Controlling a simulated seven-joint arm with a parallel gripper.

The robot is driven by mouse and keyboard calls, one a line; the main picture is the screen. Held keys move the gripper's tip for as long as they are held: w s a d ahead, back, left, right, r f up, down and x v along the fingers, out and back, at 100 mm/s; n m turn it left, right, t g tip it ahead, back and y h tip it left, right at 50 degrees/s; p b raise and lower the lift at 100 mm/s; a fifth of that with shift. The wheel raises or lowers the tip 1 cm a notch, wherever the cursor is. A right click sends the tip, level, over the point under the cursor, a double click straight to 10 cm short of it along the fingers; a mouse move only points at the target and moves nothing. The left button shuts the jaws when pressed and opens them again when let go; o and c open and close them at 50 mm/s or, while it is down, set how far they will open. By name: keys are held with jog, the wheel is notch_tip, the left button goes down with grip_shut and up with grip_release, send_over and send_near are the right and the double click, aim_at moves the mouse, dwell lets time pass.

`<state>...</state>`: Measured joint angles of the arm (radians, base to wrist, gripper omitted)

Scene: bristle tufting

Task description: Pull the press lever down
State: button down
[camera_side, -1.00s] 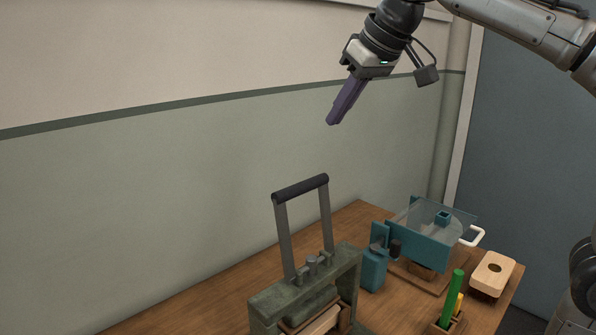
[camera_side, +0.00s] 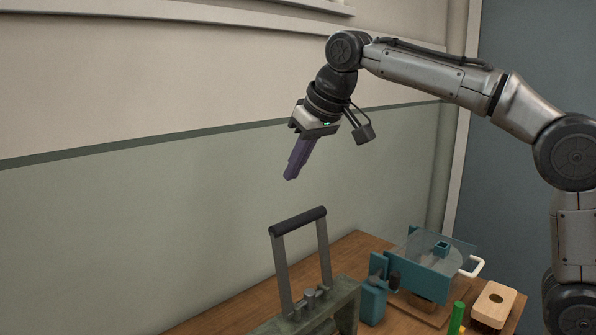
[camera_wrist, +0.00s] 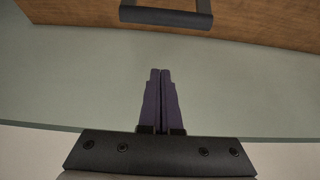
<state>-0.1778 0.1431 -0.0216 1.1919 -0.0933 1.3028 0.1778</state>
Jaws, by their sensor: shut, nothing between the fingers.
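The press lever is an upright grey two-arm frame with a dark crossbar handle (camera_side: 298,221) on top, rising from the green press body (camera_side: 345,303). It stands raised. My gripper (camera_side: 289,178) has purple fingers closed together with nothing between them, and points down just above the handle, with a clear gap. In the wrist view the gripper (camera_wrist: 160,72) shows both fingers side by side, and the handle (camera_wrist: 166,17) lies ahead at the top of the picture, apart from the fingertips. The lower part of the press is cut off by the frame edge.
A teal device with a clear cover (camera_side: 420,262) and a white handle (camera_side: 473,267) stands right of the press. A pale wooden block with a hole (camera_side: 494,304) and a green stick (camera_side: 456,318) are near the right table edge. The wall is behind; the air around the lever is clear.

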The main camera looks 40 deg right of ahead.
aim_at(301, 215)
notch_tip(301, 215, down, 7)
jog(key=shift+f, duration=0.15)
dwell(0.4)
jog(key=shift+s, duration=0.15)
jog(key=shift+s+t, duration=0.3)
jog(key=shift+s, duration=0.2)
jog(key=shift+s, duration=0.1)
